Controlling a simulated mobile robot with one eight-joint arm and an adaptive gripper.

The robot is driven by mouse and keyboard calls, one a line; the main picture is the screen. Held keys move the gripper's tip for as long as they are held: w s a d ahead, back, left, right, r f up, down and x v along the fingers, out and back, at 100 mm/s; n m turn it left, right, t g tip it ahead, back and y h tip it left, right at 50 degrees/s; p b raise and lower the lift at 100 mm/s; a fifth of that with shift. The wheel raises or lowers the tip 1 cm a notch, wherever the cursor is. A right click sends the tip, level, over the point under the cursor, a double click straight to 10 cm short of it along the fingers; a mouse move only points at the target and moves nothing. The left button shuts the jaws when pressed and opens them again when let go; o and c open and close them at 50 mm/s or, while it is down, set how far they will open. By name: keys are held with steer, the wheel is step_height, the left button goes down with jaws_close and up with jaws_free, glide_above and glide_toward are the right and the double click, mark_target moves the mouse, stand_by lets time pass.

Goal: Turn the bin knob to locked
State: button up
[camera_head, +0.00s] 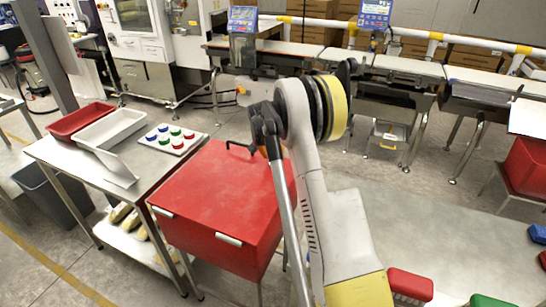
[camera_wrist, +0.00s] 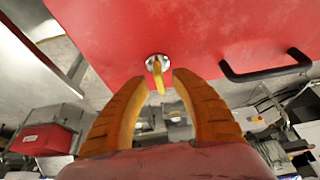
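The red bin (camera_head: 215,200) stands left of my arm in the head view, with a black handle (camera_head: 240,150) at its far edge. In the wrist view the red face of the bin (camera_wrist: 110,30) fills the top. The bin knob (camera_wrist: 157,62) has a round silver base and a narrow yellow lever pointing down in the picture. My gripper (camera_wrist: 159,78) is open, its two orange fingers apart on either side of the lever, with gaps showing. I cannot tell how deep the lever sits between them. In the head view my arm hides the knob and most of the gripper.
The black handle (camera_wrist: 267,66) is right of the knob in the wrist view. A steel table (camera_head: 60,150) left of the bin holds a red tray (camera_head: 80,118), a white tray and a board of colored knobs (camera_head: 170,138). The conveyor (camera_head: 300,47) runs behind.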

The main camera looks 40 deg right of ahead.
steer(key=v, duration=1.1)
steer(key=shift+a+r, duration=0.15)
steer(key=shift+r, duration=0.15)
steer(key=shift+s, duration=0.1)
steer(key=s+a+r+n+t+y, duration=0.1)
steer(key=s+a+r+n, duration=0.2)
steer(key=s+a+r, duration=0.5)
steer(key=s+a+r+n+t+y, duration=0.1)
steer(key=s+a+r+n+t, duration=0.2)
steer(key=s+a, duration=0.6)
steer(key=s+a+f+n+t+y, duration=0.1)
steer(key=s+a+f+n, duration=0.2)
steer(key=s+a, duration=1)
steer(key=s+n, duration=0.1)
steer(key=n, duration=0.2)
steer(key=shift+s+y, duration=0.4)
steer(key=shift+d, duration=0.15)
